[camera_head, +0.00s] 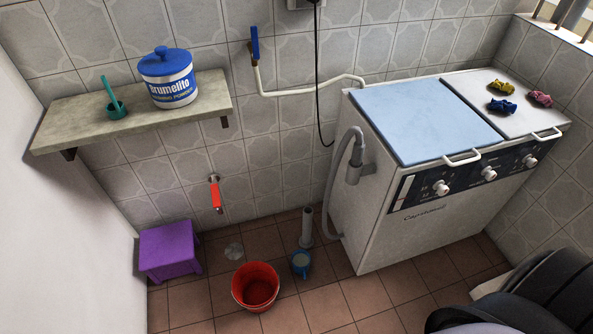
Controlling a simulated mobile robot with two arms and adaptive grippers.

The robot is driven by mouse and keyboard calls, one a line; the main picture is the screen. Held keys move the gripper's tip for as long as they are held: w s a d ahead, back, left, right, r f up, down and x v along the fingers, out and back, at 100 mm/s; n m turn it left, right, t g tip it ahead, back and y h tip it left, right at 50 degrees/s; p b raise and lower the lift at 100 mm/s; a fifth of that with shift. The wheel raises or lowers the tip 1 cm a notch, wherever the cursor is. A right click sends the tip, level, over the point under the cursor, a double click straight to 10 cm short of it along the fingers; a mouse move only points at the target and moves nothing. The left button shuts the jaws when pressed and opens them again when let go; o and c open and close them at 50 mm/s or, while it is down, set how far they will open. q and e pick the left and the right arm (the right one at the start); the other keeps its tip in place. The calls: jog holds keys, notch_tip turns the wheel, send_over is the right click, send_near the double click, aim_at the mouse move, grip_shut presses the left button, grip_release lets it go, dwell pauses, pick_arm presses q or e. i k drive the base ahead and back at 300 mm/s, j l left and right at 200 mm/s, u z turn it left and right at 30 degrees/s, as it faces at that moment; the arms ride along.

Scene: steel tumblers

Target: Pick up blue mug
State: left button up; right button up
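Neither my left nor my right gripper shows in the head view.
A white washing machine (385,230) with a blue lid stands right of the mug, its grey hose hanging down the side. A purple stool (170,250) is at the left. A wall shelf (75,118) holds a blue-lidded tub (167,78). Dark rounded parts fill the lower right corner.

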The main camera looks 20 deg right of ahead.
aim_at(301, 258)
jog(key=z, duration=0.8)
